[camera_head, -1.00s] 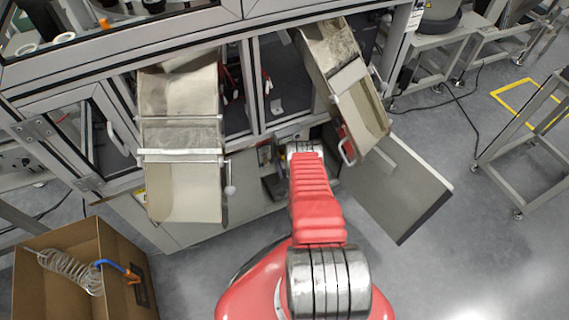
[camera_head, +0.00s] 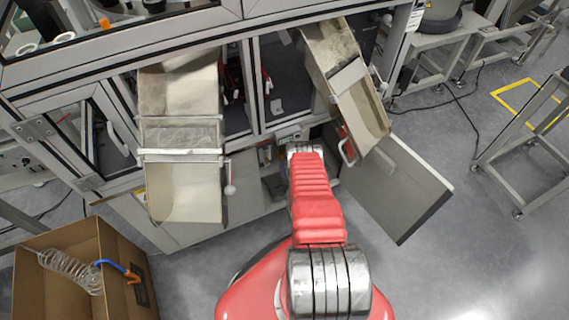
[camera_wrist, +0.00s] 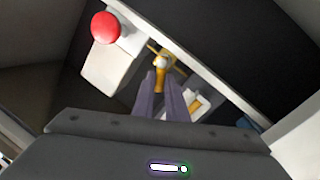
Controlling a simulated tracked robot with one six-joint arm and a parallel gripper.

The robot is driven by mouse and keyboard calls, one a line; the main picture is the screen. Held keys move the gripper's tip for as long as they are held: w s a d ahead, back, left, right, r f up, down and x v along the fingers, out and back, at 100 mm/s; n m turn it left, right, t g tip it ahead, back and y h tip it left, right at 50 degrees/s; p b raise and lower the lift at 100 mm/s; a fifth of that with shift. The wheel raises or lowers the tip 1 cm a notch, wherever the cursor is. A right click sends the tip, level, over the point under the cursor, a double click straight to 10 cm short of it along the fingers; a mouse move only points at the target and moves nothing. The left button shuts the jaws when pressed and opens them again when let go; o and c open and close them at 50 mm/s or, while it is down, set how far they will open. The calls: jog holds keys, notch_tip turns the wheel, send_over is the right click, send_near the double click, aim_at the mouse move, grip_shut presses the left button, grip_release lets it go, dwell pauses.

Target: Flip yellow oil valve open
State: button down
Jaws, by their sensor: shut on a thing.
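The yellow oil valve (camera_wrist: 161,76) shows in the wrist view just above the middle, inside a dim cabinet. My gripper (camera_wrist: 161,92) reaches toward it with two purple-grey fingers. The fingers are shut on the valve's yellow handle, whose lower part lies between the fingertips. In the head view my red arm reaches into the open lower cabinet, and the gripper and valve are hidden there.
A red round knob (camera_wrist: 105,28) on a pale box sits left of the valve. A pale rail runs diagonally beside it. In the head view, an open cabinet door (camera_head: 396,187) stands right of my arm, two chutes hang above, and a cardboard box (camera_head: 128,262) is at lower left.

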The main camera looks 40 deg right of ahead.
jog(key=shift+a+f+n, duration=0.1)
jog(key=shift+a+n, duration=0.05)
jog(key=shift+n, duration=0.15)
jog(key=shift+w+a+f+n+t, duration=0.15)
jog(key=shift+f+n+t, duration=0.1)
jog(key=shift+n, duration=0.7)
jog(key=shift+s+a+f+n+t, duration=0.1)
jog(key=shift+a+f+n+t, duration=0.1)
jog(key=shift+n, duration=0.8)
jog(key=shift+w+a+f+n+t, duration=0.1)
jog(key=shift+f+n+t, duration=0.15)
jog(key=shift+n, duration=0.7)
jog(key=c, duration=1.8)
grip_release()
jog(key=shift+r, duration=0.1)
jog(key=shift+o, duration=0.2)
jog(key=v, duration=0.7)
jog(key=shift+s, duration=0.2)
jog(key=shift+a, duration=0.1)
jog(key=shift+c, duration=0.2)
